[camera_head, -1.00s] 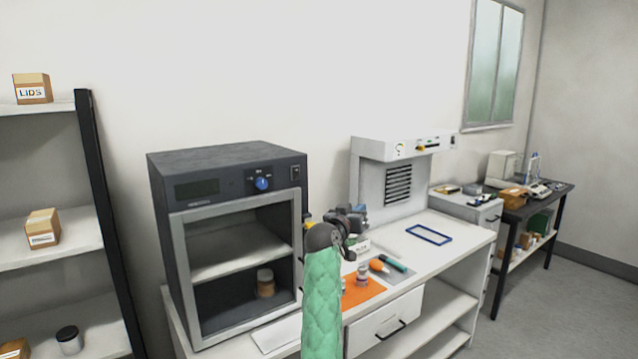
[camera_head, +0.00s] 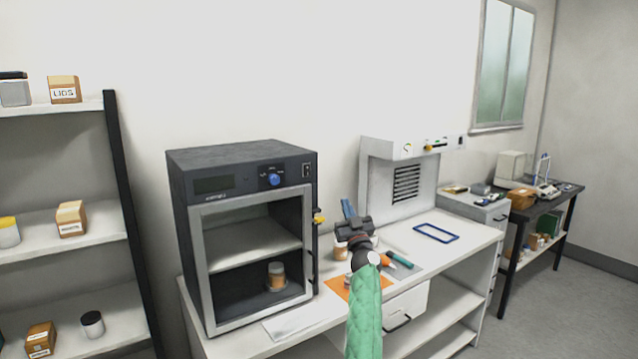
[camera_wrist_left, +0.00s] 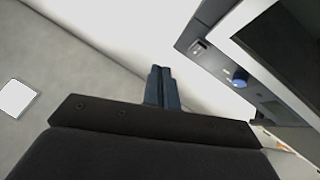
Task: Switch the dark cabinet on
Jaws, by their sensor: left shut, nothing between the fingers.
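The dark cabinet (camera_head: 240,160) stands on the white bench, its grey-framed front facing me. Its top panel has a blank dark display (camera_head: 214,185), a blue knob (camera_head: 274,180) and a small rocker switch (camera_head: 306,170) at the right end. The switch (camera_wrist_left: 200,46) and knob (camera_wrist_left: 238,78) also show in the left wrist view. The switch's position is too small to tell. My left gripper (camera_head: 348,209) is shut and empty, right of the cabinet and lower than its panel, apart from the switch. Its closed blue fingers (camera_wrist_left: 161,82) show in the wrist view. My right gripper is not in view.
A jar (camera_head: 277,275) stands inside the cabinet. An orange mat (camera_head: 360,288), tools and a blue frame (camera_head: 433,233) lie on the bench to the right. A white hooded unit (camera_head: 400,180) stands behind them. A shelf rack (camera_head: 130,220) is at the left.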

